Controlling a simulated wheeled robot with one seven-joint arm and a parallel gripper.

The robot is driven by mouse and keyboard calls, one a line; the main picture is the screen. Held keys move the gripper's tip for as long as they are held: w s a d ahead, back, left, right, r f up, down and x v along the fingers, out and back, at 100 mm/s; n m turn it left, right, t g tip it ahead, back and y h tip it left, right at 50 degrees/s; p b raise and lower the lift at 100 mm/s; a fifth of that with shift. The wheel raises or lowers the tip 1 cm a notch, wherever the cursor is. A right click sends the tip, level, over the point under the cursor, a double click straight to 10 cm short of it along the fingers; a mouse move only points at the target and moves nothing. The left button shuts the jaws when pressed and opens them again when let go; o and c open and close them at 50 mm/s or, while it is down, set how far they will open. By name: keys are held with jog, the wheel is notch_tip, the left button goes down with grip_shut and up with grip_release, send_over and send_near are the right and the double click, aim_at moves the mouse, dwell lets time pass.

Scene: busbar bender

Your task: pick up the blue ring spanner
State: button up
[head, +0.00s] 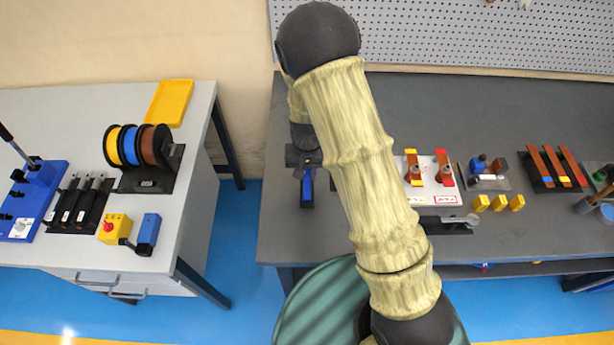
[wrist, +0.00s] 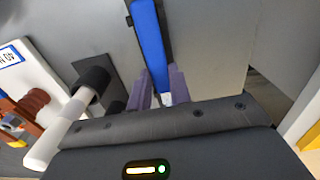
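A long blue bar, likely the handle of the blue ring spanner (wrist: 150,40), runs from the top edge of the wrist view down between my fingers. Its ring ends cannot be made out. In the head view, a blue piece (head: 307,190) shows just below my gripper (head: 305,168), near the left end of the dark grey bench (head: 280,215). In the wrist view, the two purple-grey fingers of my gripper (wrist: 162,84) lie close on either side of the blue bar. Whether they press on it is unclear. A small pale piece shows between the fingers' lower parts.
My arm crosses the bench middle in the head view. To its right are a white board (head: 447,197) with copper pieces, yellow blocks (head: 499,203) and a dark plate with a grey tool (head: 445,224). A separate white table (head: 60,110) stands left, across a gap.

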aim_at(306, 176)
grip_shut()
jog(key=shift+r, duration=0.15)
notch_tip(306, 176, up, 10)
jog(key=shift+b, duration=0.45)
jog(key=shift+a, duration=0.15)
